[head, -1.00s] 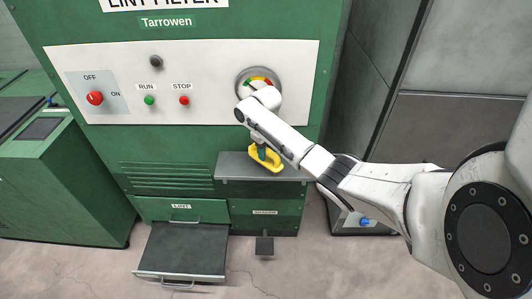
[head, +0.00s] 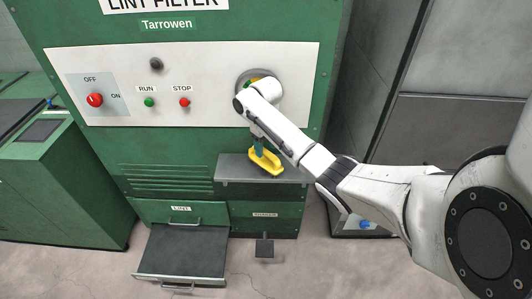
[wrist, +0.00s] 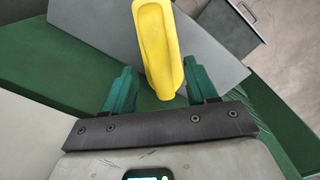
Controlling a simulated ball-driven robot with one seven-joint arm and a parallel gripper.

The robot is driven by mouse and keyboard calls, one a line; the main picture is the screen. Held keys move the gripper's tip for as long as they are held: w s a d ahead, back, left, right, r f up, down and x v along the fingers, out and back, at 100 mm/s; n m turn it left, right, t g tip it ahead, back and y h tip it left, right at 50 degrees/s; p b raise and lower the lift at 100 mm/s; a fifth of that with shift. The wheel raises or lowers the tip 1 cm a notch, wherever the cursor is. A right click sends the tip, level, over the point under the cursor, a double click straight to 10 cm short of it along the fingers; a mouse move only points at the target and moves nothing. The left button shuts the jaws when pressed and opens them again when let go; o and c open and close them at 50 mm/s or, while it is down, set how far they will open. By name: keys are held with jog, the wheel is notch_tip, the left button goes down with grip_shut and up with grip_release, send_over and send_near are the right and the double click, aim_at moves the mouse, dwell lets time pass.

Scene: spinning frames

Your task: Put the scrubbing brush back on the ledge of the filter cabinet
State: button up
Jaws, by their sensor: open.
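The yellow scrubbing brush (head: 267,163) appears to lie on the grey ledge (head: 236,168) of the green filter cabinet (head: 140,146), near the ledge's right half. My gripper (head: 258,148) is just above and behind the brush in the head view, with one green finger showing. In the wrist view the brush (wrist: 158,40) lies between the two green fingers of my gripper (wrist: 158,82), over the grey ledge (wrist: 100,38). The brush's underside is hidden.
The control panel (head: 210,60) with its red switch, buttons and a gauge partly covered by my arm is above the ledge. Below, the lint drawer (head: 185,250) stands pulled out, with a small dark pedal (head: 265,248) beside it. A grey wall is at right.

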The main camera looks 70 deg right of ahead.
notch_tip(320, 180, up, 8)
jog(key=shift+r, duration=0.25)
jog(key=a+f+n+t+y, duration=0.1)
jog(key=a+f, duration=0.3)
jog(key=a, duration=0.6)
jog(key=a+f+n, duration=0.1)
jog(key=a+f, duration=0.3)
jog(key=a, duration=0.5)
jog(key=a+f+n+t+y, duration=0.1)
jog(key=a+f, duration=0.3)
jog(key=a, duration=0.6)
jog(key=s+a+f, duration=0.3)
jog(key=s+a, duration=0.4)
jog(key=s, duration=0.2)
jog(key=s+r+n+g+h, duration=0.1)
jog(key=s+h, duration=0.1)
jog(key=s, duration=0.8)
jog(key=shift+d+r, duration=0.25)
jog(key=shift+d, duration=0.15)
jog(key=shift+c, duration=0.2)
